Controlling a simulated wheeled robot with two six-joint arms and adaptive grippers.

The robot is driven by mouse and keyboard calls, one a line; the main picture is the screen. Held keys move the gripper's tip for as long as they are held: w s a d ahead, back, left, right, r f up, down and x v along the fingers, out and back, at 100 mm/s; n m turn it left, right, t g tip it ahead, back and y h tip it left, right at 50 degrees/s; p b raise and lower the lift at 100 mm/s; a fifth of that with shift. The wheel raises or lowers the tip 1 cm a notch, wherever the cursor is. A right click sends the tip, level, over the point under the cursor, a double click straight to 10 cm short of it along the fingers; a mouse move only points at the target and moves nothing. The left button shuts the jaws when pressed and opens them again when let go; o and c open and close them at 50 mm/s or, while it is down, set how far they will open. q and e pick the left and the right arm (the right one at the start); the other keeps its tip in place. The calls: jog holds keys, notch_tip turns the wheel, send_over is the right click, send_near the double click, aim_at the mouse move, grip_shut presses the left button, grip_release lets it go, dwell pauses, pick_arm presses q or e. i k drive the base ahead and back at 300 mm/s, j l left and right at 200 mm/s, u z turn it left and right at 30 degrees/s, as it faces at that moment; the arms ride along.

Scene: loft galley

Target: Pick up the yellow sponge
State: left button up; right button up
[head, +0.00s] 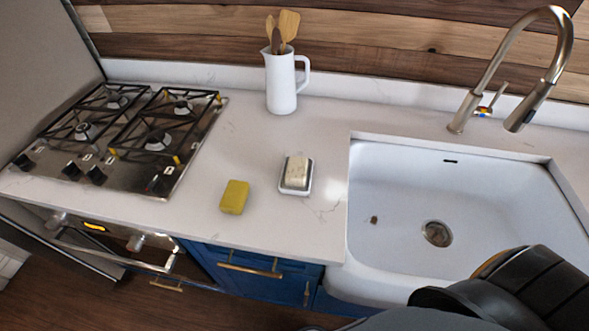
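The yellow sponge (235,197) lies flat on the white countertop, between the gas hob and the sink, close to the counter's front edge. Nothing touches it and it is in full view. Neither of my grippers shows in the head view. Only a dark part of my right arm shows at the bottom right, in front of the sink, well to the right of the sponge.
A soap bar (297,169) sits on a small dish (296,190) right of the sponge. A white jug (281,84) with wooden utensils stands behind. The gas hob (130,130) is left; the sink (400,200) and tall faucet (468,108) are right. Counter around the sponge is clear.

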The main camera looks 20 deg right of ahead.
aim_at(233, 201)
jog(key=z, duration=1.35)
jog(key=k+j+z, duration=0.2)
jog(key=k+j, duration=0.85)
